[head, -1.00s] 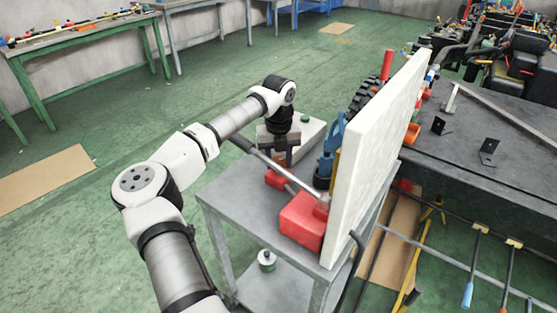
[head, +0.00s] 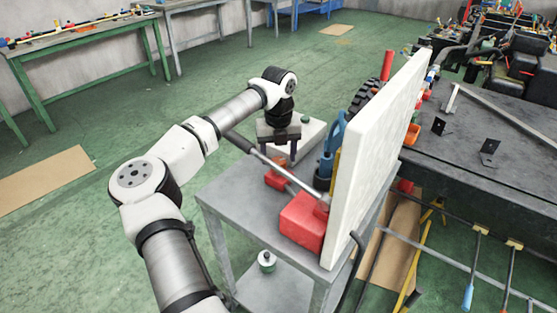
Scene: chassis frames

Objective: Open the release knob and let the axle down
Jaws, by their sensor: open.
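My gripper (head: 281,154) points down over the far left part of the grey metal table, with its two dark fingers apart and nothing seen between them. A small green knob-like piece (head: 304,119) stands on a pale flat block (head: 308,132) just behind and right of the gripper. A red jack-like body (head: 303,222) with a long grey bar lies on the near part of the table, with a smaller red part (head: 276,177) below the gripper. I cannot tell which part is the release knob. The axle is not clearly seen; the upright white panel hides much of that area.
The white panel (head: 376,150) stands at the right edge of the grey table (head: 236,200). A blue tool (head: 332,140) and a black tyre (head: 362,95) are beside it. A dark workbench (head: 480,150) is on the right. The green floor on the left is mostly clear.

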